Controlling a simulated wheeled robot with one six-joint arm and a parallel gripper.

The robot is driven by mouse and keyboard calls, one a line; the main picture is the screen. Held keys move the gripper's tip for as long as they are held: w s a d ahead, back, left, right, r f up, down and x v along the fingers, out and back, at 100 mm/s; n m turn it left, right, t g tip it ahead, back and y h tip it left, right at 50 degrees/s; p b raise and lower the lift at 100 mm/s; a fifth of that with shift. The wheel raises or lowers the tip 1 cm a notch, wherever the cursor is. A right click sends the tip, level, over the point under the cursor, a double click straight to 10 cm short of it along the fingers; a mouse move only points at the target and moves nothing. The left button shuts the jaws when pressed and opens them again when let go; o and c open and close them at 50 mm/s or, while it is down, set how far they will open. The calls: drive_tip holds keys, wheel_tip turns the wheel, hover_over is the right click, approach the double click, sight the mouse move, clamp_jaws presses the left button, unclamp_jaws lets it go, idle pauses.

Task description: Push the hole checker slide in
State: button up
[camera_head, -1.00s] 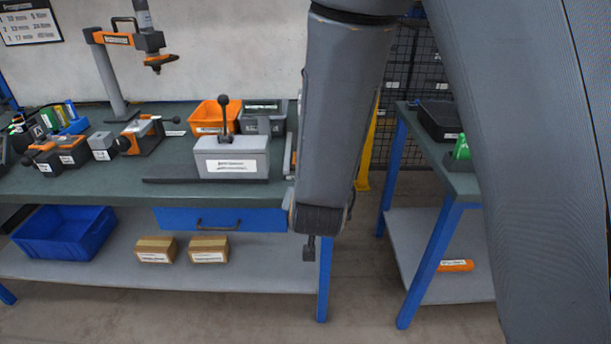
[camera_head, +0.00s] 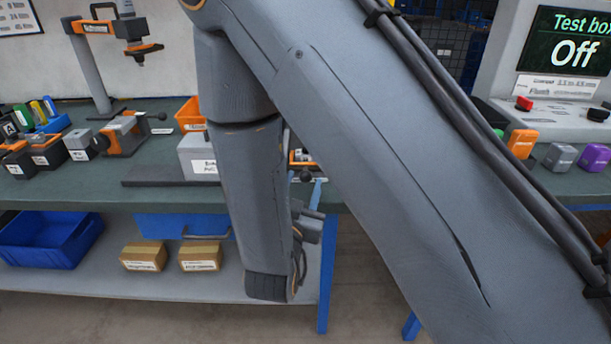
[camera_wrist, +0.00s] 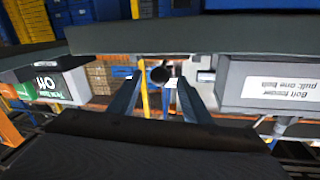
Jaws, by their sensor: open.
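A small orange and silver device (camera_head: 302,158) sits at the right end of the left bench, partly hidden by my arm. I take it for the hole checker, but its label is not readable. A round black knob (camera_head: 306,175) is at its front. In the upside-down wrist view, a dark round knob (camera_wrist: 160,75) with silver parts beside it appears between the fingers in the picture. My gripper (camera_wrist: 159,83) is open and empty, its two fingers either side of that knob. Contact and the slide's position cannot be told.
The bolt feeder (camera_head: 197,157) stands left of the device; its label also shows in the wrist view (camera_wrist: 268,86). A test box (camera_head: 560,60) reading "Off" stands at the right. A blue drawer (camera_head: 180,226) is under the bench. My arm blocks much of the middle.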

sight(304, 180)
drive_tip(key=shift+x, duration=1.75)
